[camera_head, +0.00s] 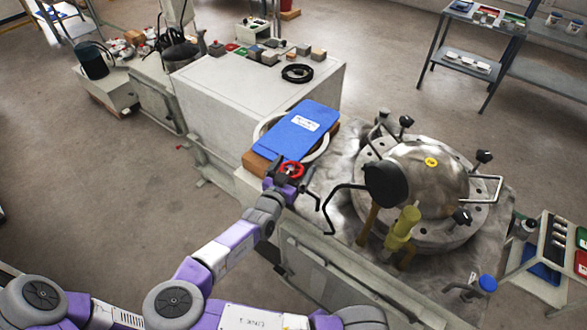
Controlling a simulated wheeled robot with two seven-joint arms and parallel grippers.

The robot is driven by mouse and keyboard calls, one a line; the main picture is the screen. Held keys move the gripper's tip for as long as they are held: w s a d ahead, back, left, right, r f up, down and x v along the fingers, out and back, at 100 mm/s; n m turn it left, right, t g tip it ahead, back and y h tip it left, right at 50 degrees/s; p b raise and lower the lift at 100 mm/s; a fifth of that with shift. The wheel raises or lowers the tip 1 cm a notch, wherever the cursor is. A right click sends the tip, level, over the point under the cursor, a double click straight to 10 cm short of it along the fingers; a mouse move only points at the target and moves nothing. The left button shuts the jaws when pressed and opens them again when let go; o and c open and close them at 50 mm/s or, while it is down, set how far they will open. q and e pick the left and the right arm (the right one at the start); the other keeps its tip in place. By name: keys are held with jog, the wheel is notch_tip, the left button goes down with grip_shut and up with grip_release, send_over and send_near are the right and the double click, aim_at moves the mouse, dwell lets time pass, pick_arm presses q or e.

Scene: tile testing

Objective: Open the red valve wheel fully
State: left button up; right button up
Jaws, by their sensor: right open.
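The red valve wheel (292,169) is small and sits at the near edge of the metal bench, just in front of a blue clipboard-like panel. My right gripper (289,178) is at the wheel, with its dark fingers open beside or around the near side of the rim. I cannot tell whether the fingers touch it. The gripper covers the lower part of the wheel and whatever it is mounted on. My left gripper is not in view.
The blue panel (298,130) lies over a pale ring just behind the wheel. A domed steel vessel (430,180) with clamps and a bent black handle (335,200) stands to the right. A large grey cabinet (235,95) is behind. Open floor (130,180) lies to the left.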

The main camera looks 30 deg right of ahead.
jog(key=shift+c, duration=0.2)
jog(key=c, duration=0.9)
jog(key=shift+o, duration=0.2)
